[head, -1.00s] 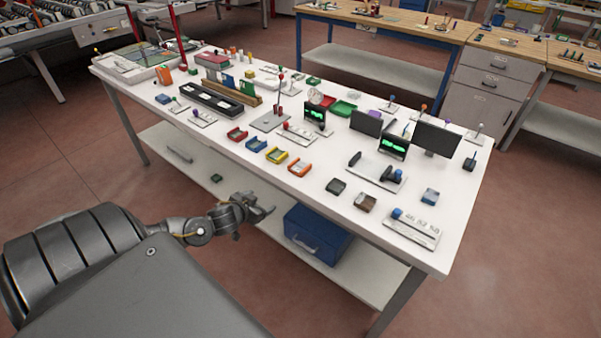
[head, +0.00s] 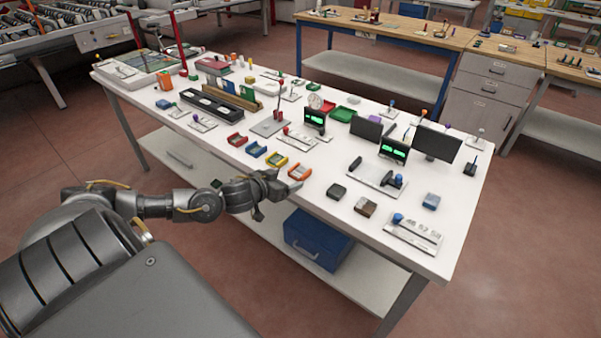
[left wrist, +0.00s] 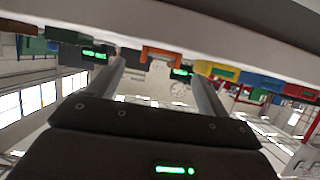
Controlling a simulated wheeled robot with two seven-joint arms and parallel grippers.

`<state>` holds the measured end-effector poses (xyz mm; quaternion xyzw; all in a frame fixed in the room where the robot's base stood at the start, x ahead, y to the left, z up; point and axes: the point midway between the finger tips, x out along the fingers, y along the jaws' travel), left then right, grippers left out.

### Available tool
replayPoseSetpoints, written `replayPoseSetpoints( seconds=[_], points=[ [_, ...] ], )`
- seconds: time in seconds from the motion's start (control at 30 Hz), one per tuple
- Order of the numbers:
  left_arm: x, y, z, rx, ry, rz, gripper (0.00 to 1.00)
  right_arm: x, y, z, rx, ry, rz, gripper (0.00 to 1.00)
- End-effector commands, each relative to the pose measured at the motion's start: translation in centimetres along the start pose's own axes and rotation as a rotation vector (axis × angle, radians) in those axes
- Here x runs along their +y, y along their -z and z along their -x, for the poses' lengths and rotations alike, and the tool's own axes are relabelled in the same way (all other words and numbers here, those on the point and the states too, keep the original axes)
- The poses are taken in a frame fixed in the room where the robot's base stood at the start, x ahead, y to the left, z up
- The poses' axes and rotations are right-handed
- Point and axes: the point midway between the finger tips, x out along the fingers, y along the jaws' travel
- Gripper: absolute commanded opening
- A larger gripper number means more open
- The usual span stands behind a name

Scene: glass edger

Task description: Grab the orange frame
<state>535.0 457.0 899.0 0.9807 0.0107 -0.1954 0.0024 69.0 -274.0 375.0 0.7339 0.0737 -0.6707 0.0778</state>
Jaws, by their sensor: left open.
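The orange frame (head: 300,172) lies near the front edge of the white table, at the right end of a row of coloured frames. My left gripper (head: 281,188) is at the table's front edge, just in front of the orange frame. In the left wrist view, which is upside down, the orange frame (left wrist: 160,51) shows beyond and between the two spread fingers of my left gripper (left wrist: 163,75). The gripper is open and empty. I cannot tell the exact gap to the frame. My right gripper is not in view.
The yellow frame (head: 277,160), blue frame (head: 256,149) and red frame (head: 237,140) stand to the left on the white table (head: 320,202). A dark block (head: 337,191) and a brown block (head: 365,207) lie to the right. A blue box (head: 316,238) is on the lower shelf.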

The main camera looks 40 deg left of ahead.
Motion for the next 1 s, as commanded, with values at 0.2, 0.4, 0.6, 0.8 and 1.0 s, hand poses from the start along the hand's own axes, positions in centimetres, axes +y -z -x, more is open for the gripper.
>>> replayPoseSetpoints(
  seconds=[0.2,0.4,0.6,0.8,1.0],
  points=[
    [0.0,0.1,-0.5,0.001,0.0,0.0,0.78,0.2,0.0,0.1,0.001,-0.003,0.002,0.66],
    [-0.1,0.9,-2.9,0.002,0.002,0.002,0.78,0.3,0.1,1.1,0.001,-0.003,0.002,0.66],
    [-0.1,0.7,-5.2,0.0,0.002,0.001,0.78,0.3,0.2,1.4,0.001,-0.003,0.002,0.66],
    [-0.1,0.6,-5.5,-0.001,0.0,0.0,0.78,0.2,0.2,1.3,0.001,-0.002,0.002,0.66],
    [-0.1,0.6,-5.4,-0.001,0.001,0.0,0.62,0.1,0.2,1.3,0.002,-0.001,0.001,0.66]
  ],
)
